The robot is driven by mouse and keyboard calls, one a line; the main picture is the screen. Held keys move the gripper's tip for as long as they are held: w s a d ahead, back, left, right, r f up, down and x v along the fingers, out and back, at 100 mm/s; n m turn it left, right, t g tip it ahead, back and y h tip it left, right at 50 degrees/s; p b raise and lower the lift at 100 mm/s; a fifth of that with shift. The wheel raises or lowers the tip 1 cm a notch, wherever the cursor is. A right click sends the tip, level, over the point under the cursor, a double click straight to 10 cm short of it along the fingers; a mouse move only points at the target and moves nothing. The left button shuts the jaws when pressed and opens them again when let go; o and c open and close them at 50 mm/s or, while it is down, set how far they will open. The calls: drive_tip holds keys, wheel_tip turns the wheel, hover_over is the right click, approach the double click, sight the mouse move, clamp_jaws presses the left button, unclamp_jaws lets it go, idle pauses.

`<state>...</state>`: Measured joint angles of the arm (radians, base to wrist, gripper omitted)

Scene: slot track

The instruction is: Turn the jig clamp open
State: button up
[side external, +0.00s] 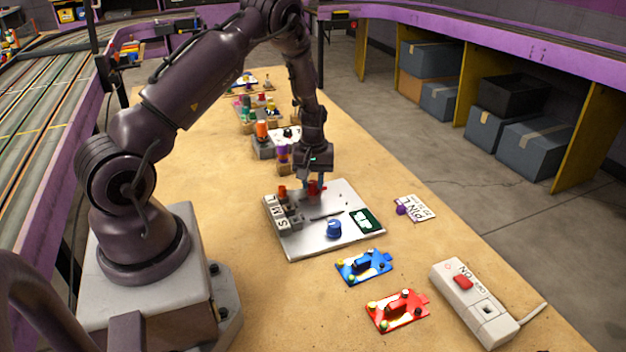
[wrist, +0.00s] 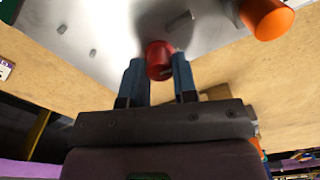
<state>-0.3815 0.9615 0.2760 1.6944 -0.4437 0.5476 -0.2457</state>
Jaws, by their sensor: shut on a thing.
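The jig (side external: 345,240) is a silver plate on the bench, with a row of lettered grey blocks along its left edge. A red knob, taken to be the jig clamp (side external: 314,187), stands near its far edge. In the wrist view the red clamp (wrist: 158,58) sits between the two blue fingers of my gripper (wrist: 158,68). My gripper (side external: 315,182) points down over the clamp and is shut on it. The fingers partly hide the clamp, so its turn angle cannot be told.
An orange peg (side external: 282,191) stands left of the clamp. A blue knob (side external: 334,228) and a green display (side external: 366,221) are on the plate. Blue (side external: 364,266) and red (side external: 397,310) boards and a switch box (side external: 475,303) lie nearer the camera. Bench right of the plate is mostly clear.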

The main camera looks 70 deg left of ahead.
sight(313, 182)
drive_tip(key=shift+n, duration=0.7)
drive_tip(key=o, duration=0.9)
wheel_tip(313, 182, up, 13)
idle(0.3)
